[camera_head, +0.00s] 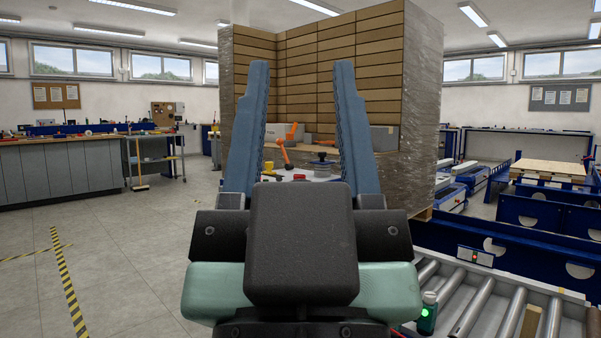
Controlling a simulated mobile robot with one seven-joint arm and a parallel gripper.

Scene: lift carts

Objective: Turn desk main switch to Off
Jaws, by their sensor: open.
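My gripper (301,68) fills the middle of the view, its two blue-grey fingers upright and wide apart with nothing between them. Beyond the fingers, a pale desk surface (322,178) shows in the gap, far off. On it are an orange jointed arm (284,152), a small yellow piece (299,177) and red pieces. I cannot make out a main switch there; it may be hidden or too small to tell.
A tall wrapped stack of brown boxes (345,50) stands behind the fingers. A roller conveyor (475,305) with a small panel (475,257) is at the lower right. A long workbench (60,170) stands at the left.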

